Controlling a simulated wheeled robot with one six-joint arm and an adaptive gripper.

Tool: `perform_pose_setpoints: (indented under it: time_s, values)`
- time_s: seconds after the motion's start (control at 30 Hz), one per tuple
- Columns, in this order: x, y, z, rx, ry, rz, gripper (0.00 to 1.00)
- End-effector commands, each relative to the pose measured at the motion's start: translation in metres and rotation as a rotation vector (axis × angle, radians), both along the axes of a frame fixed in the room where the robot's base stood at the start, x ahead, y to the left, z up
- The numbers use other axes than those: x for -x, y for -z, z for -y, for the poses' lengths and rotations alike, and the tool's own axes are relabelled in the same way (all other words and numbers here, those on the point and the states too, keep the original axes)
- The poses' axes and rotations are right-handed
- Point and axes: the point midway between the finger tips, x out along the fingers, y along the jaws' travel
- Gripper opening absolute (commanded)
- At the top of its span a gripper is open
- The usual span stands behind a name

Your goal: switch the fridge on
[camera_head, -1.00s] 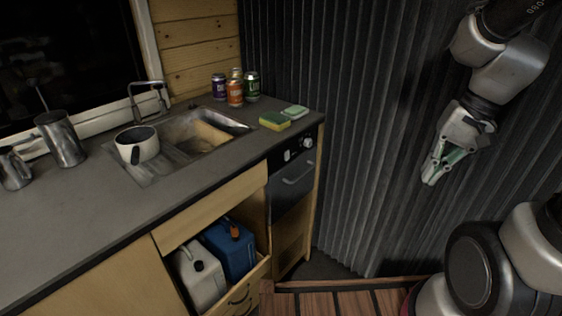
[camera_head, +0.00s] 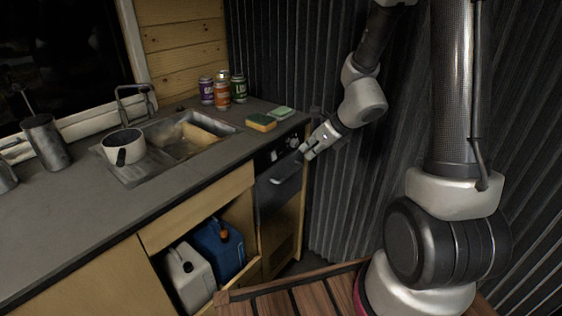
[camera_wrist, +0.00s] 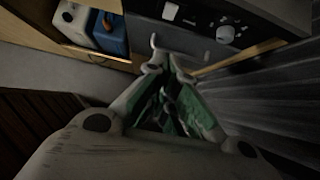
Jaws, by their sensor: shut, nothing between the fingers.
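The fridge (camera_head: 272,190) is a dark-fronted unit at the right end of the counter, with a bar handle across its door. Its control panel (camera_head: 268,158) runs along the top, with light knobs. The wrist view shows a larger pale knob (camera_wrist: 225,33) and a smaller one (camera_wrist: 170,11) on the dark panel. My gripper (camera_head: 305,154) is shut and empty, just in front of the panel's right end.
A sponge (camera_head: 261,122) and several cans (camera_head: 222,94) stand on the counter (camera_head: 60,195) above, beside the sink (camera_head: 205,126). White (camera_head: 190,275) and blue (camera_head: 220,245) jugs sit in the open cupboard. A corrugated wall (camera_head: 340,210) closes the right side.

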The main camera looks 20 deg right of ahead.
Motion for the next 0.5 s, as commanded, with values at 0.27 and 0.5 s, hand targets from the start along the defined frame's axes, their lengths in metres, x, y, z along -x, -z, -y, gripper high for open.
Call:
perform_pose_setpoints:
  time_s: [0.27, 0.5]
  values:
    - [-0.004, 0.007, -0.003, 0.000, -0.003, -0.001, 0.00]
    - [-0.024, 0.042, -0.019, -0.001, -0.004, -0.004, 0.00]
